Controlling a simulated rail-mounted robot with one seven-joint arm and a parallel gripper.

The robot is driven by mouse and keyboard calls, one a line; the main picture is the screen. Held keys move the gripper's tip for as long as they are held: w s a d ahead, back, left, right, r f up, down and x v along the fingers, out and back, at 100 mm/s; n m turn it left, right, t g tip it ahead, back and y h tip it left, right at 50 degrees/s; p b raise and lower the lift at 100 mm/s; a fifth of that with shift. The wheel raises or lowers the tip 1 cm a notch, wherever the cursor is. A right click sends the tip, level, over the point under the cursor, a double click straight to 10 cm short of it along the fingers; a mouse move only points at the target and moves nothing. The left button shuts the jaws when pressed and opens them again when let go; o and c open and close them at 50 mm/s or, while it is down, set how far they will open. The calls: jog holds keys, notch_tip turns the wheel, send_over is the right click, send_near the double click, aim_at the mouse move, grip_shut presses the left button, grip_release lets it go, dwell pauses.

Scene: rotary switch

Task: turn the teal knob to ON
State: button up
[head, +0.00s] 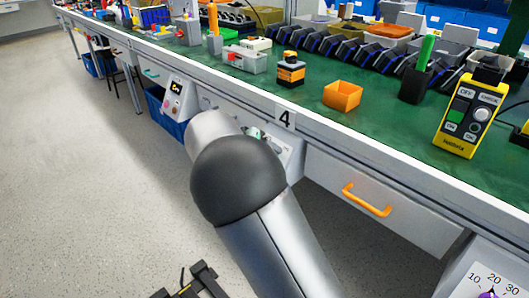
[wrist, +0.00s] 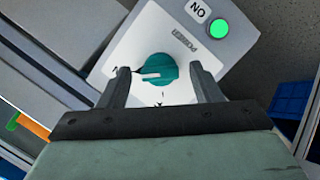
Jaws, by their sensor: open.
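The teal knob (wrist: 158,68) sits on a white panel (wrist: 185,90) in the wrist view. Its white pointer bar points left in that picture. An upside-down ON label (wrist: 198,11) and a bright green round lamp (wrist: 219,29) are on the panel's upper right. My gripper (wrist: 160,69) is open, with one finger on each side of the knob and a visible gap to it on both sides. How deep the fingertips reach is hard to tell. In the head view my arm hides the gripper and most of the panel (head: 291,160) under the bench edge.
A grey drawer with an orange handle (head: 367,200) is right of the panel. Another control box (head: 178,98) hangs to the left, and a dial panel (head: 487,280) is at the lower right. The green bench top (head: 385,125) above holds an orange bin (head: 342,96) and a yellow pendant (head: 467,118).

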jog(key=p+v, duration=0.5)
jog(key=v, duration=1.2)
jog(key=shift+a, duration=0.15)
jog(key=shift+s, duration=0.1)
